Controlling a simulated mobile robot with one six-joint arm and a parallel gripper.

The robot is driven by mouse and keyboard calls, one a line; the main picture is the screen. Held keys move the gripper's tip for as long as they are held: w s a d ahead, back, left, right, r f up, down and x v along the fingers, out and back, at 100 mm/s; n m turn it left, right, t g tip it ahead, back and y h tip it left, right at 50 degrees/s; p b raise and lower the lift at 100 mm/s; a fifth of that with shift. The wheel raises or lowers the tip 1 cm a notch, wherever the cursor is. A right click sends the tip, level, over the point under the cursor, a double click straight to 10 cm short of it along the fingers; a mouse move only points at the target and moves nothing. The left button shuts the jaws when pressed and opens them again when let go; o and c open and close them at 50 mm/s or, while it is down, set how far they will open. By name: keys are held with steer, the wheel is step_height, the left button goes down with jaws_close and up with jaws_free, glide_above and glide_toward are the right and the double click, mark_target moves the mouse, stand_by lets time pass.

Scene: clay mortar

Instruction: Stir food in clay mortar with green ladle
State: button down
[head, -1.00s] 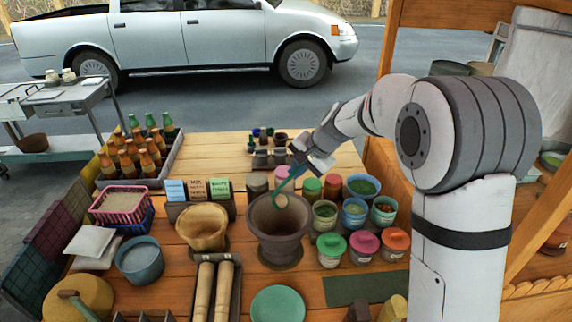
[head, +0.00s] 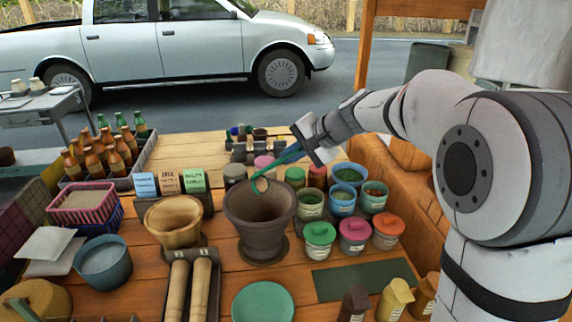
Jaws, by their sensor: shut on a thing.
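The clay mortar (head: 262,232) is a dark brown, tapered pot standing upright near the middle of the wooden table. My gripper (head: 308,150) is above and to the right of it, shut on the green ladle (head: 276,165). I cannot tell whether the ladle touches the rim. The mortar's inside looks dark, and no food can be made out in it.
A tan wooden mortar (head: 173,222) stands left of the clay one. Small jars (head: 311,204) and lidded pots (head: 354,232) crowd its right side. Rolling pins (head: 190,285) and a green plate (head: 263,302) lie in front. Bottles (head: 100,155) stand at the back left.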

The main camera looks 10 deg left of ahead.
steer(key=d+f+y+b, duration=0.1)
steer(key=b, duration=0.4)
steer(key=s+d+f+t+y+b, duration=0.1)
steer(key=f+b, duration=0.1)
steer(key=b, duration=0.3)
steer(key=shift+s+d+b, duration=0.1)
steer(key=shift+d+b, duration=0.25)
steer(key=shift+b, duration=0.05)
steer(key=shift+r+y, duration=0.1)
steer(key=shift+y, duration=0.2)
